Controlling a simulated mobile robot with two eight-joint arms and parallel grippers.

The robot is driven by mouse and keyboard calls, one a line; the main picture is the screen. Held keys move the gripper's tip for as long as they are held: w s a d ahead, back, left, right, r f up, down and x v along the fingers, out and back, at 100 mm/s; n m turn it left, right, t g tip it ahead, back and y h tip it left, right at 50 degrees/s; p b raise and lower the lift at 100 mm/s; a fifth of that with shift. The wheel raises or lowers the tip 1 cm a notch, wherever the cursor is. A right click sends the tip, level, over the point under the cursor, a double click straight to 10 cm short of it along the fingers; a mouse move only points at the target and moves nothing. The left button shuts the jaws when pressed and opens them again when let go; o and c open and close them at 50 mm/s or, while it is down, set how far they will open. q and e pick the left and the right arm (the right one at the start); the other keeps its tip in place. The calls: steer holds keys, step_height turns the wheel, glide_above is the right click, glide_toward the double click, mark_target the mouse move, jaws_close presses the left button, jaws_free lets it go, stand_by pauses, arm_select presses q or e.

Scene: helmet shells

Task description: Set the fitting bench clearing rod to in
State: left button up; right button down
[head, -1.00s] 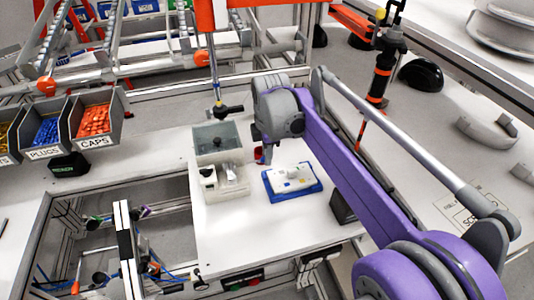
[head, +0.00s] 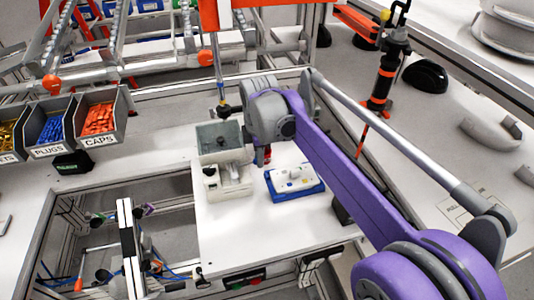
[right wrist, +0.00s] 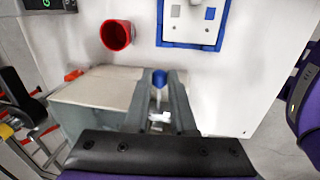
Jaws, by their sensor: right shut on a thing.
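My right gripper (right wrist: 160,90) is shut on a small blue knob (right wrist: 160,78), which looks like the end of the clearing rod. A thin pale stem and a white piece (right wrist: 159,116) show between the fingers below it. How far the rod sits in anything cannot be told. A pale box (right wrist: 95,90) lies behind and beside the fingers in the right wrist view. In the head view the right wrist (head: 268,115) hides most of the fingers, next to the greyish clear box (head: 218,136) on the white fitting bench (head: 235,230). My left gripper is not in view.
A blue tray (head: 296,196) with a white plate stands right of the boxes. A red cup (right wrist: 116,35) stands close to the gripper. Bins of plugs and caps (head: 101,140) are at the left. The bench front is clear.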

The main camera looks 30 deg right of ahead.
steer(key=shift+a, duration=0.1)
steer(key=c, duration=1)
jaws_free()
steer(key=shift+o, duration=1.3)
steer(key=shift+w+a, duration=0.1)
steer(key=shift+a, duration=0.05)
step_height(320, 180, up, 11)
steer(key=s, duration=0.1)
steer(key=shift+s+a+f+p, duration=0.15)
steer(key=shift+s+p, duration=0.2)
steer(key=shift+p, duration=0.05)
